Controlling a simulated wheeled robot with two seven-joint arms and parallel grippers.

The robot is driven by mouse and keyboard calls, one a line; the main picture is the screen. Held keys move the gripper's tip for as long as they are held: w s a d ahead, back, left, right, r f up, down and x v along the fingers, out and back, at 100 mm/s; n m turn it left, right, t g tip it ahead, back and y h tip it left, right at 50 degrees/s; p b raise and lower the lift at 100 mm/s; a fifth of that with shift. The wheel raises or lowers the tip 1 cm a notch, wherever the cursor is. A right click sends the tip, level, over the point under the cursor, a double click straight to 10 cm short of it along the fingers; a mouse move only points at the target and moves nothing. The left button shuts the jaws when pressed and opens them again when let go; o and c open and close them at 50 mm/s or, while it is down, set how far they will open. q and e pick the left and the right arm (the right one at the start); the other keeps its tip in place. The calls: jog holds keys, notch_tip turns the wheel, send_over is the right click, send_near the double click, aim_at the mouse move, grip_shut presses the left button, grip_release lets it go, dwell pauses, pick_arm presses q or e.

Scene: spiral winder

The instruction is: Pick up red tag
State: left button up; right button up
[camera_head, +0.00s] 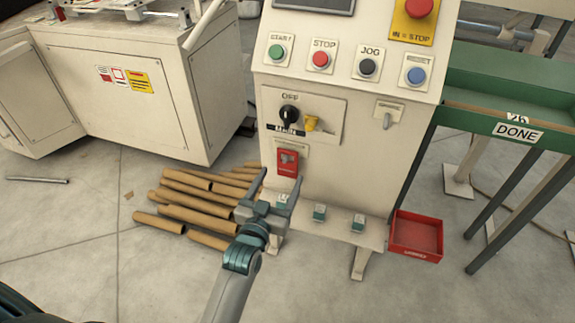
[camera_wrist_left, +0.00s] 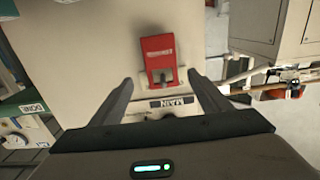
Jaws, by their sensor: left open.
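The red tag (camera_head: 288,160) hangs on the front of the cream control cabinet, below the OFF switch and the yellow part. In the left wrist view the red tag (camera_wrist_left: 158,52) shows just beyond the fingertips, with a grey piece at its end nearest the gripper. My left gripper (camera_head: 281,175) is open and empty in front of the cabinet, at the tag's lower part. In the left wrist view its two fingers (camera_wrist_left: 160,78) spread to either side of the tag's near end, with no visible contact. My right gripper is in neither view.
The control cabinet (camera_head: 360,130) carries buttons and knobs above the tag. A ledge with small devices (camera_head: 319,212) runs below. Cardboard tubes (camera_head: 190,200) lie on the floor at left. A red bin (camera_head: 416,236) and green DONE rack (camera_head: 500,85) stand at right.

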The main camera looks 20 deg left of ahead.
aim_at(287, 164)
pick_arm(q)
jog(key=shift+w+a+f+b, duration=0.1)
jog(key=shift+w+b, duration=0.2)
jog(key=shift+w, duration=2.25)
jog(key=c, duration=1.2)
